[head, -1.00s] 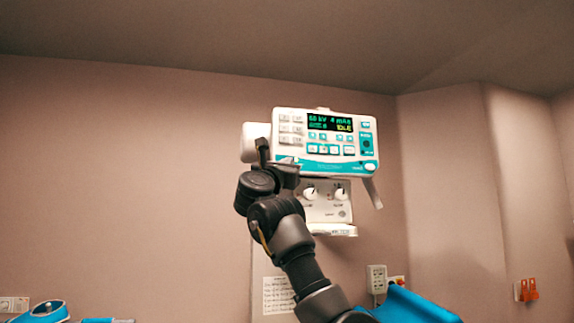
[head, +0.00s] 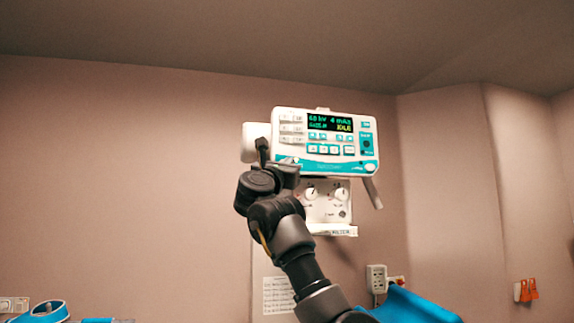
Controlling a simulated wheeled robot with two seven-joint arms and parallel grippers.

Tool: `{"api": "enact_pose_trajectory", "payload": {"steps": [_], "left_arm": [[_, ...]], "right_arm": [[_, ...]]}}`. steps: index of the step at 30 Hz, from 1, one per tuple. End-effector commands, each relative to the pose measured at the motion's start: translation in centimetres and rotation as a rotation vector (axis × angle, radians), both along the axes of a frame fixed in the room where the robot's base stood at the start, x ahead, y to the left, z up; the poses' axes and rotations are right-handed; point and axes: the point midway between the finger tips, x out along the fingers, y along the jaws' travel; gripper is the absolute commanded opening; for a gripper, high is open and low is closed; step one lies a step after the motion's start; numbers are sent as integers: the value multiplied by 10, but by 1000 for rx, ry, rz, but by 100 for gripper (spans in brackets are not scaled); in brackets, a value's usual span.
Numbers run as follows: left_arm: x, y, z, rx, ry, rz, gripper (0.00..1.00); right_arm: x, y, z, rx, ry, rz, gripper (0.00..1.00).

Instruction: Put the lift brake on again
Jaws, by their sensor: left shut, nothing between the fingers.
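A white and teal control unit (head: 325,145) with a lit green and yellow display is up against the wall. I cannot tell which part is the lift brake. My left gripper (head: 263,146) is shut and empty, in front of the unit's lower left corner. It overlaps the white rounded part in the picture; I cannot tell whether it touches. My right gripper is out of view.
Below the unit is a panel with two white knobs (head: 326,200) and a shelf edge. A paper notice (head: 278,295), a wall socket (head: 376,279) and orange hooks (head: 526,290) are on the walls. Blue padded equipment (head: 412,306) stands low at the right.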

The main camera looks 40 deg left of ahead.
Motion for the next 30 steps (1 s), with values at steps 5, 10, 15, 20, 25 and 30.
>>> {"api": "enact_pose_trajectory", "payload": {"steps": [5,10,15,20,25,30], "left_arm": [[0,0,0,0,0,0,0],[1,2,0,-1,0,0,0],[4,7,-1,-1,0,0,0],[5,8,0,0,0,1,0],[5,8,0,0,0,0,0],[5,9,0,0,0,1,0]], "right_arm": [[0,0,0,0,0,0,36],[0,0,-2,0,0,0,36],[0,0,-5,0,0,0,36],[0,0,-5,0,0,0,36],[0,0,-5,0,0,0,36],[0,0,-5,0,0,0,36]]}}
